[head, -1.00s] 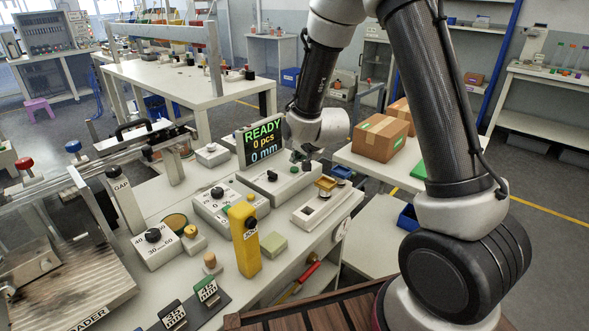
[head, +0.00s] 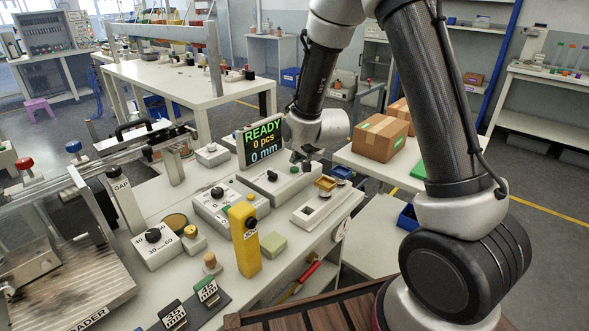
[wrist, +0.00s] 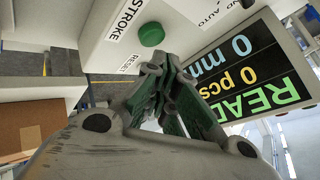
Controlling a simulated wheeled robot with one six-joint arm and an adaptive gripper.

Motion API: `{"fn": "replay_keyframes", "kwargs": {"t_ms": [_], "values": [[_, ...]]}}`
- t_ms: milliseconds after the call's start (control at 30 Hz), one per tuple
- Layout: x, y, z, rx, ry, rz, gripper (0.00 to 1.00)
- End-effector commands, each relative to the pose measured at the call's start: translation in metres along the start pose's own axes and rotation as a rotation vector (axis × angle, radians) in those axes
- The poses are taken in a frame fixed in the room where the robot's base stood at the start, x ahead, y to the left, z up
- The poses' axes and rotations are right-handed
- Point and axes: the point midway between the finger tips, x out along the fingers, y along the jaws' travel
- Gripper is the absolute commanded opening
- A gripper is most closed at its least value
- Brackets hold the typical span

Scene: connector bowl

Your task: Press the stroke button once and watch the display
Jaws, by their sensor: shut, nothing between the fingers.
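The display (head: 262,142) stands upright on a pale control box and reads READY, 0 pcs and 0 mm. It also shows upside down in the wrist view (wrist: 245,72). The green stroke button (wrist: 151,34) sits on the box face beside the STROKE label, with a RESET label on its other side. My gripper (wrist: 166,62) is shut and empty, its fingertips close to the green button in the picture. I cannot tell whether they touch it. In the head view my gripper (head: 303,160) is above the box in front of the display, small and partly hidden.
A yellow post (head: 244,240) stands on the bench left of the box. A dial box (head: 155,247) and a press-like machine are farther left. A cardboard box (head: 381,137) is on a table behind my arm.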

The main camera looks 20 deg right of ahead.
Motion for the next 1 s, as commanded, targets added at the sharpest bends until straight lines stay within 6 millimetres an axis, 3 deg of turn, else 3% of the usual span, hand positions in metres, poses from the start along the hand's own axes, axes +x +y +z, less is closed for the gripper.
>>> {"fn": "replay_keyframes", "kwargs": {"t_ms": [1000], "values": [[0.0058,0.0043,0.0044,0.0,0.0,0.0,0.0]]}}
